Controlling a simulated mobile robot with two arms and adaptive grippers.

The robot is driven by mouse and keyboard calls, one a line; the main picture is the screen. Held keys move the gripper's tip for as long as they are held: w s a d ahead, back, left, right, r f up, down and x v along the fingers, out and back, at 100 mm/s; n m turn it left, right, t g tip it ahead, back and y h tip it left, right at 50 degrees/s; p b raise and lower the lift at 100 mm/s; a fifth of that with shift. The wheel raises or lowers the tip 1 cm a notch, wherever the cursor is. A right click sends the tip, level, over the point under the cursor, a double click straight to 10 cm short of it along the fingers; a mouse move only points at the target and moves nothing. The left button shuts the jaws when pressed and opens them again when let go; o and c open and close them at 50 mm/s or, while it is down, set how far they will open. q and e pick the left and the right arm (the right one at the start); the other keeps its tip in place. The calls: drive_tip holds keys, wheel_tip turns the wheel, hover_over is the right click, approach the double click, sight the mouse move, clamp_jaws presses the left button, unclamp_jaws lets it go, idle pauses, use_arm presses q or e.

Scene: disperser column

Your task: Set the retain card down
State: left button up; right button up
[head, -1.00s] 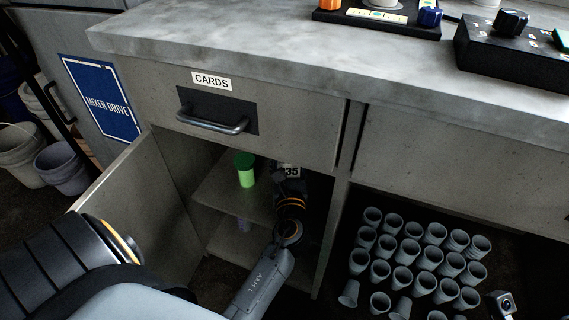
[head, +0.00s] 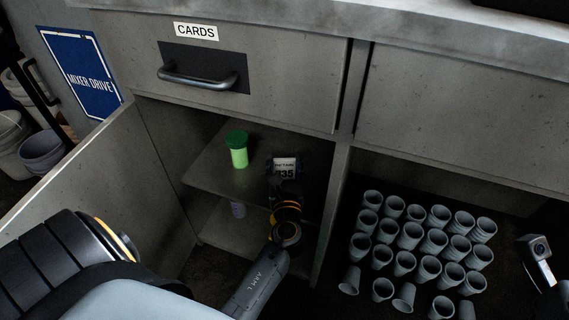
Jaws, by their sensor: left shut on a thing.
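The retain card (head: 285,167) is a small white card with dark print, including "335" or similar. It shows in the head view inside the open cabinet, above the upper shelf (head: 214,178). My left gripper (head: 284,180) is shut on the card and reaches into the cabinet from below. The gripper's fingers are dark and partly lost in shadow. I cannot tell whether the card touches the shelf. My right gripper is not clearly in view.
A green lidded container (head: 238,150) stands on the upper shelf, left of the card. The open door (head: 75,180) is at left, the CARDS drawer (head: 200,65) above. Several grey cups (head: 411,236) stand right of the divider.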

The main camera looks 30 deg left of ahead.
use_arm(q)
drive_tip(key=shift+f, duration=0.15)
drive_tip(key=o, duration=1.1)
drive_tip(key=shift+o, duration=0.2)
drive_tip(key=shift+r, duration=0.2)
drive_tip(key=p+v, duration=0.2)
drive_tip(key=v, duration=1)
drive_tip(key=shift+f, duration=0.1)
